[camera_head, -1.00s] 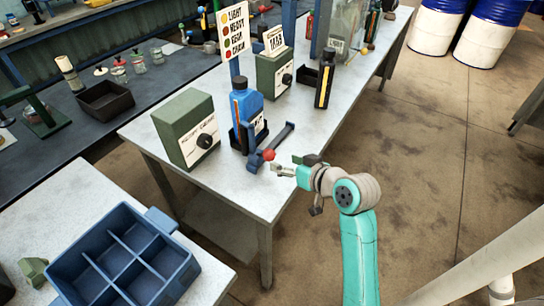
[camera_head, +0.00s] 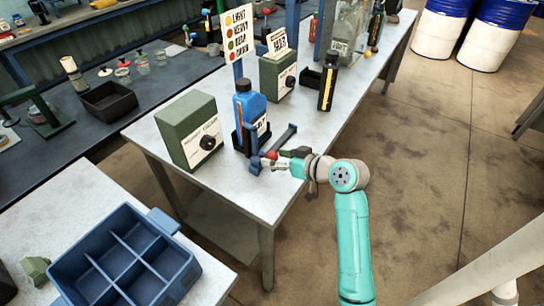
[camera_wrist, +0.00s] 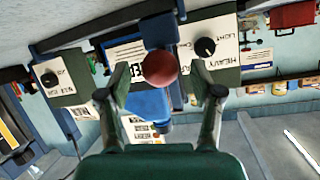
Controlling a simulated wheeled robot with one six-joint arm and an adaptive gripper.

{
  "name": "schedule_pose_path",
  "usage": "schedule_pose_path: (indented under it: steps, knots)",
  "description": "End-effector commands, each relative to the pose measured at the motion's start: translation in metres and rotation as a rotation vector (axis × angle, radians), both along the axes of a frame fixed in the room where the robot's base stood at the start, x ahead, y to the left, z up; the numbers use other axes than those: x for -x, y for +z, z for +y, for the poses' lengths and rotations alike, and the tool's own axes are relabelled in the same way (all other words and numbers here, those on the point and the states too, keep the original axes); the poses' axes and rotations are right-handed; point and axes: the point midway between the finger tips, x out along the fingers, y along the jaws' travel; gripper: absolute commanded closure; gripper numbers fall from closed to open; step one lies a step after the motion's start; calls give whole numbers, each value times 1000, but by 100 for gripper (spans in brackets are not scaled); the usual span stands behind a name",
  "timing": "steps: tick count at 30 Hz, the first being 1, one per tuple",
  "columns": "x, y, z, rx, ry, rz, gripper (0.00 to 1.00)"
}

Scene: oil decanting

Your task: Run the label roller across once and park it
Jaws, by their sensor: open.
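The bottle stands upright in a dark blue cradle (camera_head: 239,138) on the table. My gripper (camera_head: 268,163) is at the knob from the near right side. In the wrist view the red knob (camera_wrist: 160,68) lies between the fingertips of my gripper (camera_wrist: 160,80), with gaps at the sides. The jaws are open. The bottle's label is partly hidden behind the knob.
A green dial box (camera_head: 190,131) stands left of the bottle, another dial box (camera_head: 278,74) behind it. A black bottle (camera_head: 327,82) stands to the right. A blue divided crate (camera_head: 124,256) sits on the nearer table. The tabletop right of the bar is clear.

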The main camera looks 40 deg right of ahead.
Motion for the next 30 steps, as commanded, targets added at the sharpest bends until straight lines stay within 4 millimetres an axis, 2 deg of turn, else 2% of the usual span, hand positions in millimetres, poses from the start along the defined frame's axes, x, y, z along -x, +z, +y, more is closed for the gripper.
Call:
schedule_pose_path:
  steps: [6, 16, 24, 30]
  knots:
    - [-17, -6, 3, 1, 0, 0, 35]
    - [-19, -8, 3, 0, -1, 0, 35]
    - [-19, -8, 3, 0, -1, 0, 100]
    - [-19, -8, 2, 0, -1, 0, 100]
